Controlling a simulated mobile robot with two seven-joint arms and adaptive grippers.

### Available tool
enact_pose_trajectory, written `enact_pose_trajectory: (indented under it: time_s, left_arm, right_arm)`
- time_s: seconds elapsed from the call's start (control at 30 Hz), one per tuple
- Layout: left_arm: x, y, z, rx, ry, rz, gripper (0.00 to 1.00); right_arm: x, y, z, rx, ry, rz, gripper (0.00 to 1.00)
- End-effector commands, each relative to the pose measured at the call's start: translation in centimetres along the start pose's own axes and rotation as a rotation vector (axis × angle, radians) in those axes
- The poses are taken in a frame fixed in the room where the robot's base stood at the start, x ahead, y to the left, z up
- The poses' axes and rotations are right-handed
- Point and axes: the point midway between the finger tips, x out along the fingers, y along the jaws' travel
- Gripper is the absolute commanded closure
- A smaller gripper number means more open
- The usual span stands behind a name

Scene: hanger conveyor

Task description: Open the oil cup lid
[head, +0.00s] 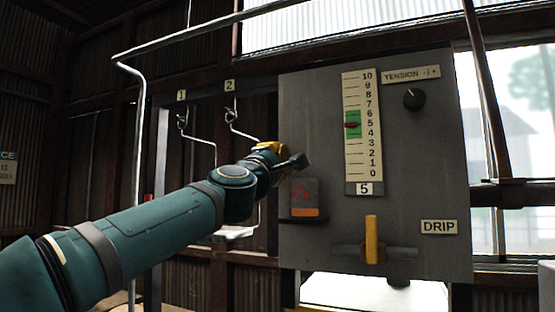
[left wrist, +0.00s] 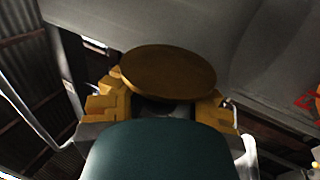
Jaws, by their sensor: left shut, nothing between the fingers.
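My left gripper (head: 300,160) is at the left part of the grey panel, above a dark box with red marks (head: 304,195). Its fingers look closed and hold nothing that I can see. In the left wrist view, a round brass-coloured disc (left wrist: 168,72) lies across the middle, between the yellow gripper parts. I cannot tell whether this disc is the oil cup lid or part of the gripper. The fingertips are hidden there. No oil cup lid can be clearly made out in the head view. My right gripper is not in view.
The grey panel (head: 425,140) carries a numbered scale (head: 361,150), a black tension knob (head: 414,99), an upright yellow lever (head: 372,238) and a DRIP label (head: 439,227). Hooks numbered 1 and 2 hang behind my arm. A bent metal rail (head: 135,110) runs at the left.

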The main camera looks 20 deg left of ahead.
Motion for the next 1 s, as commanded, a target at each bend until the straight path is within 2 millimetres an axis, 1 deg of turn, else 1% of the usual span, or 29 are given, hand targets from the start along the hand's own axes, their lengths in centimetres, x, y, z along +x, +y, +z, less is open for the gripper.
enact_pose_trajectory:
  time_s: [0.1, 0.13, 0.17, 0.2, 0.27, 0.3, 0.57, 0.67, 0.77, 0.87, 1.0]
  left_arm:
    - [0.0, 0.0, 0.0, 0.001, 0.0, 0.0, 1.0]
    - [0.0, 0.0, 0.0, 0.002, 0.0, 0.0, 0.93]
    - [0.0, 0.0, 0.0, 0.002, 0.0, 0.0, 0.82]
    - [0.0, 0.0, 0.0, 0.002, 0.0, 0.0, 0.68]
    - [0.0, 0.0, 0.0, 0.002, 0.0, 0.0, 0.47]
    - [0.0, 0.0, 0.0, 0.002, 0.0, 0.0, 0.45]
    - [0.0, 0.0, 0.0, 0.001, -0.001, 0.0, 0.45]
    - [-0.3, 0.0, 0.0, 0.003, 0.0, -0.001, 0.45]
    - [-1.1, 0.1, -0.1, 0.003, 0.001, 0.0, 0.45]
    - [-2.5, 0.1, -0.1, 0.004, 0.002, 0.0, 0.45]
    - [-5.0, 0.1, 0.0, 0.004, 0.0, 0.001, 0.45]
  right_arm:
    - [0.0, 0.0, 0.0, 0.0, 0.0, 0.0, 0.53]
    - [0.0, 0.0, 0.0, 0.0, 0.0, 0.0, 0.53]
    - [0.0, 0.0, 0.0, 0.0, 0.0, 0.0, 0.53]
    - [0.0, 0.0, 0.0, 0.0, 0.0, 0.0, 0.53]
    - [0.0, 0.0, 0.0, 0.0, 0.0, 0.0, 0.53]
    - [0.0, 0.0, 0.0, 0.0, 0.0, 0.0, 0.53]
    - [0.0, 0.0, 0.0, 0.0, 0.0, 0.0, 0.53]
    - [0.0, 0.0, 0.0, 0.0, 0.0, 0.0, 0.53]
    - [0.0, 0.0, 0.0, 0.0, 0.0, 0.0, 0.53]
    - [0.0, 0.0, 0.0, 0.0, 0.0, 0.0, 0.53]
    - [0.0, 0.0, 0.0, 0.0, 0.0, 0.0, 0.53]
